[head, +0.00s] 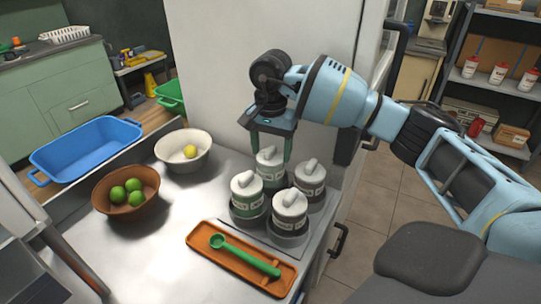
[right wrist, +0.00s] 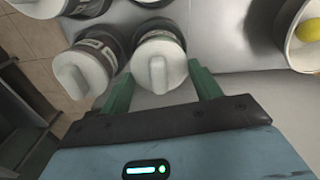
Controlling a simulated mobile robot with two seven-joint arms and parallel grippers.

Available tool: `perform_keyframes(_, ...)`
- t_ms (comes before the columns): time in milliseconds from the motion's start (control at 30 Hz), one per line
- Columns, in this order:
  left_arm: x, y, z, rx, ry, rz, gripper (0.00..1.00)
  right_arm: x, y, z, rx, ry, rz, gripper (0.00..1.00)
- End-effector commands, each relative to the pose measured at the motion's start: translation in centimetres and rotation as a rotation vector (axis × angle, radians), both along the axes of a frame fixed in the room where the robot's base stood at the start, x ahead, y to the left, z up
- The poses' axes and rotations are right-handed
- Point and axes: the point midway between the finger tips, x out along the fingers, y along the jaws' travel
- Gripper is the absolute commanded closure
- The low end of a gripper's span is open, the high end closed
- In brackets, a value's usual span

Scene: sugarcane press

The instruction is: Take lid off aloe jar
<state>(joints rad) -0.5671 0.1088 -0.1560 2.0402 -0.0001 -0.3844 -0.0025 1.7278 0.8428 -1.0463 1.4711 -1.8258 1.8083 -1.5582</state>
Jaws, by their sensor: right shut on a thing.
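Several jars with white lids and bar-shaped knobs stand close together on the metal counter. My right gripper (head: 271,152) reaches down over the rearmost jar (head: 270,181), its green fingers on either side of the white lid (head: 269,157). In the right wrist view the lid (right wrist: 158,62) lies between the fingertips (right wrist: 161,76), and the gripper is shut on it. The lid appears to sit on its jar. The left front jar (head: 247,211) looks green inside. I cannot read the labels well enough to tell which is aloe. My left gripper is out of view.
Neighbouring jars stand to the right (head: 311,194) and in front (head: 288,226), close to the held one. An orange tray (head: 206,246) with a green spoon (head: 245,257) lies in front. A brown bowl (head: 127,206) of limes and a white bowl (head: 173,159) stand left. Counter between is clear.

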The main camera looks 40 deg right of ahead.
Motion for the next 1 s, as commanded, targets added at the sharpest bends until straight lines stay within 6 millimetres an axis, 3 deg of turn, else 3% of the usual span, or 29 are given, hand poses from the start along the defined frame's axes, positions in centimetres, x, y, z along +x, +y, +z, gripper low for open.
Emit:
perform_keyframes(433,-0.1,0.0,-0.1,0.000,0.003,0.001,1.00,0.0,0.0,0.6,0.001,-0.002,0.000,0.59)
perform_keyframes(700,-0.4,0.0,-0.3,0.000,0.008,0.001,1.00,0.1,0.1,3.8,0.001,-0.003,0.001,0.59)
perform_keyframes(1000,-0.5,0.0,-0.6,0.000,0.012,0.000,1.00,-4.9,-0.6,3.8,-0.002,0.001,0.001,0.59)
